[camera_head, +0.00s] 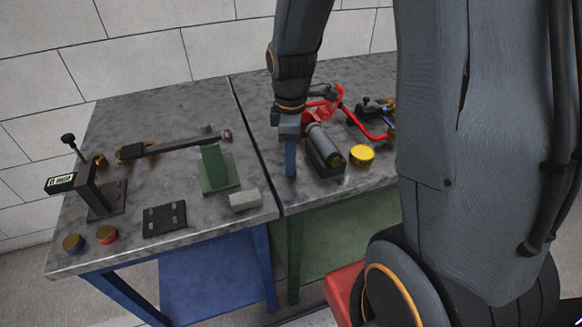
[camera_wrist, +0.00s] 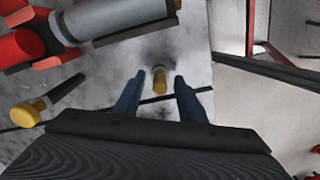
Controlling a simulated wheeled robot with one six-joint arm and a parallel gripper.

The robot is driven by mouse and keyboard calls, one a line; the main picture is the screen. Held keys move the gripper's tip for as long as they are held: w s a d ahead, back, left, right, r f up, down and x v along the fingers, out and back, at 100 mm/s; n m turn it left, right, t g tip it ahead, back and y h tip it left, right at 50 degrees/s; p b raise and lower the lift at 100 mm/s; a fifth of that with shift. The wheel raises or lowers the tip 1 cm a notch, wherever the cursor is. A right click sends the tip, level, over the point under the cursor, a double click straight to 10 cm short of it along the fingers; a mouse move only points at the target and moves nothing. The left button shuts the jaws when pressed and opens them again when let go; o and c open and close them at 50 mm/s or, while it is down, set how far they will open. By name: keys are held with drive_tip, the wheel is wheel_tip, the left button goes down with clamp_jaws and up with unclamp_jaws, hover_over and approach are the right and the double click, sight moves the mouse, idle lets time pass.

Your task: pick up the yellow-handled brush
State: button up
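My gripper (camera_wrist: 160,78) is open over the grey tabletop, its two blue fingers pointing down; it also shows in the head view (camera_head: 290,160). In the wrist view a small yellow-ended piece (camera_wrist: 160,82) shows between the fingertips, with a visible gap on each side. It may be the end of the yellow-handled brush; I see no bristles. A second yellow-ended piece (camera_wrist: 26,116) with a dark shaft lies to the left. I cannot tell for sure which is the brush. In the head view my gripper hides whatever is between its fingers.
A grey cylinder (camera_wrist: 118,18) lies close beyond the fingers; it also shows in the head view (camera_head: 322,142). A yellow round piece (camera_head: 362,155) and red parts (camera_head: 375,132) are near it. The left table holds a green bracket (camera_head: 215,170) and a grey block (camera_head: 244,201).

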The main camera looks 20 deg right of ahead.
clamp_jaws()
wheel_tip(320, 180, up, 10)
drive_tip(key=shift+b, duration=0.8)
